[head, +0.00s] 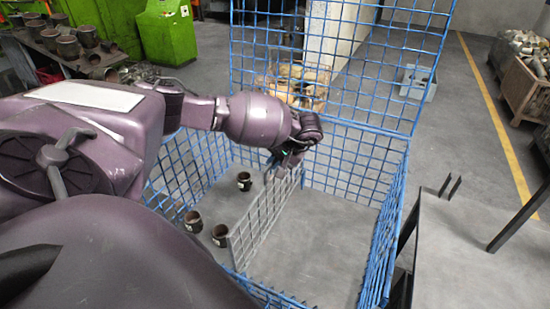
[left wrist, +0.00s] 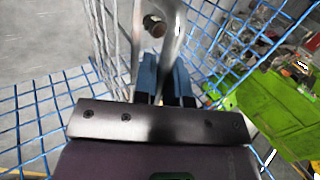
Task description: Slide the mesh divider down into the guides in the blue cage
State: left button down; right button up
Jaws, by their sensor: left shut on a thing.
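The blue cage (head: 385,240) stands on the floor in the middle of the head view, its tall mesh panel (head: 340,55) raised at the back. The grey mesh divider (head: 262,218) stands upright inside, running from the front side towards the back. My left gripper (head: 284,165) is shut on the divider's top far end. In the left wrist view the gripper's fingers (left wrist: 158,75) show, with mesh (left wrist: 112,35) beside them. I cannot see the guides or tell whether the divider's edges are in them. My right gripper is not in view.
Dark cups (head: 244,181) (head: 193,221) (head: 220,236) stand on the cage floor left of the divider; right of it the floor is bare. A grey table (head: 475,255) stands close right. A wooden crate (head: 525,88) and a green machine (head: 168,35) are farther back.

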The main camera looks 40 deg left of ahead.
pick_arm(q)
jog(key=shift+f, duration=0.45)
jog(key=shift+f+b, duration=0.45)
jog(key=shift+b, duration=0.1)
jog(key=shift+f, duration=0.45)
jog(key=shift+f+b, duration=0.75)
jog(key=shift+f, duration=0.45)
jog(key=shift+f+b, duration=0.1)
jog(key=shift+b, duration=0.2)
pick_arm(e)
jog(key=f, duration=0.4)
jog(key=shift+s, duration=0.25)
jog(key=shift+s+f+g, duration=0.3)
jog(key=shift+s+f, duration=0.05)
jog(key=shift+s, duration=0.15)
